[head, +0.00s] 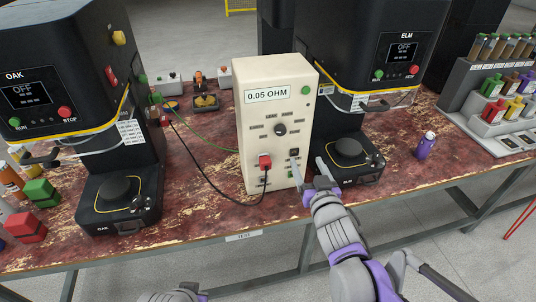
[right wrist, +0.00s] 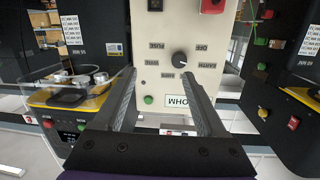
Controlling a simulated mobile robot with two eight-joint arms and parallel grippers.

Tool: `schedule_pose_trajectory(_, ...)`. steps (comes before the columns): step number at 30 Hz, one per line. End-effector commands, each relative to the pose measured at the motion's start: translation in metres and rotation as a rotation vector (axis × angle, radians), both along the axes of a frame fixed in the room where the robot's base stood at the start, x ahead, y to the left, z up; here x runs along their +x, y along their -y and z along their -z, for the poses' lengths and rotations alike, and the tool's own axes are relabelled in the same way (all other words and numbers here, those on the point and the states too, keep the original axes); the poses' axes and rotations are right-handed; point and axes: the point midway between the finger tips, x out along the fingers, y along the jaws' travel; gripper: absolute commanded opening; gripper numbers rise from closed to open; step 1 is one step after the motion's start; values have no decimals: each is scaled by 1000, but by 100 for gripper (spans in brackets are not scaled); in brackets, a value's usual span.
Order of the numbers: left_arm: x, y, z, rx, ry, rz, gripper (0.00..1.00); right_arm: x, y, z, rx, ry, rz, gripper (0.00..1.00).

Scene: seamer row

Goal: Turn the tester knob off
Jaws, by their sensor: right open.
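The tester is a cream box (head: 255,165) standing upright on the bench, with a label reading 0.05 OHM. Its black knob (head: 280,129) sits mid-panel among several small labels. In the right wrist view the panel appears upside down; the knob (right wrist: 180,58) is ringed by labels, one reading OFF at its upper right. Which label the knob points to is unclear. My right gripper (head: 309,170) is open and empty, low at the tester's front right, below the knob. In the wrist view the knob appears beyond the fingertips (right wrist: 159,80), apart from them. My left gripper's fingers are out of view.
A red plug (head: 265,161) with a black cable sits low on the tester panel. Black seamer machines OAK (head: 65,60) and ELM (head: 370,40) flank the tester closely. A purple bottle (head: 427,145) stands at right. Bare red-brown bench (head: 195,225) lies left of the tester.

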Motion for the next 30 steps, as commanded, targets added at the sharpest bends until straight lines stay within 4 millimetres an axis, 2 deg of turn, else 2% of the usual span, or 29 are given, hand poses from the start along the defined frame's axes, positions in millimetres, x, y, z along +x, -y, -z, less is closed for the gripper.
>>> schedule_pose_trajectory(1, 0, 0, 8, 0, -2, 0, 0, 7, -13, 3, 16, 38, -34, 74)
schedule_pose_trajectory(5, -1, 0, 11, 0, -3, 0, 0, 14, -30, -2, 38, 92, -83, 74)
schedule_pose_trajectory(11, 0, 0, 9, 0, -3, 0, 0, 36, -38, -5, 42, 99, -88, 74)
schedule_pose_trajectory(21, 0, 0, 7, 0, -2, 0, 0, 95, -57, -5, 41, 98, -87, 74)
schedule_pose_trajectory(25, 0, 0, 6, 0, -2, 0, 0, 109, -61, -5, 40, 98, -87, 74)
schedule_pose_trajectory(30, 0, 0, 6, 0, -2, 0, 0, 116, -64, -5, 40, 98, -87, 74)
